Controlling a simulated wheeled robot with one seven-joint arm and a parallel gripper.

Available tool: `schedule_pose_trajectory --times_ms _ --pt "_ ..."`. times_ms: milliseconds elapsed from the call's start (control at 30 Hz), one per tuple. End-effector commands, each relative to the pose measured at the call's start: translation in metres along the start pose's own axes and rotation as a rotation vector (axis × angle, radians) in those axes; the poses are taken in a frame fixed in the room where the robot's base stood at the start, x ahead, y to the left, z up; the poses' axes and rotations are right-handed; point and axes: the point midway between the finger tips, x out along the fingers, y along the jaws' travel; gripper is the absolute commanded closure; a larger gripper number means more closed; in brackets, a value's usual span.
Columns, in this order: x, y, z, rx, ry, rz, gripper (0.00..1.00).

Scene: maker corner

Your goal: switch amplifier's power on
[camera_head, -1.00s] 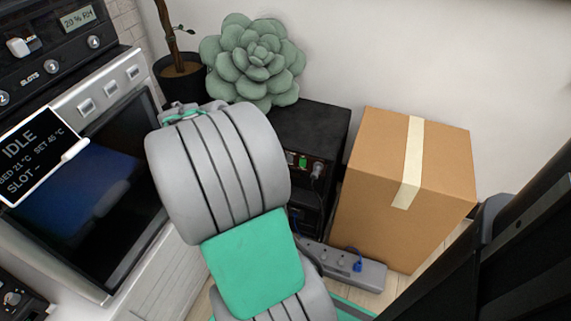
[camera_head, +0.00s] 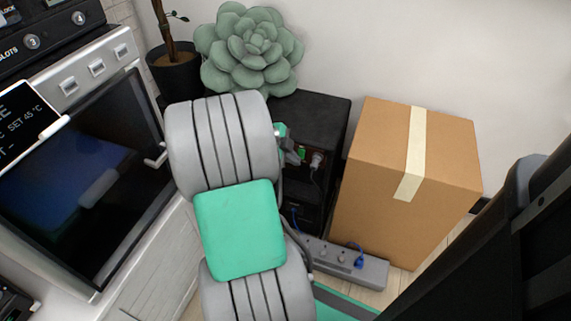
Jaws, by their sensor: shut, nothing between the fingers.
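The amplifier seems to be the black box (camera_head: 318,112) against the wall, behind my arm. My grey and green arm hides the left part of the box and panel.
A cardboard box (camera_head: 385,150) stands right of the black box, with a narrow gap between. A grey power strip (camera_head: 345,262) with a blue plug lies on the floor in front. A succulent (camera_head: 250,50) sits behind, and a machine with a dark door (camera_head: 90,190) stands left.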

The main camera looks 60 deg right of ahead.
Motion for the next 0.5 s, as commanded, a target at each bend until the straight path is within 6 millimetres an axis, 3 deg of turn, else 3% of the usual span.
schedule_pose_trajectory --times_ms 200,500 --pt "0.009 -0.013 0.001 -0.001 0.0 0.002 1.0" --pt "0.01 -0.014 0.001 -0.001 0.0 0.001 1.0"
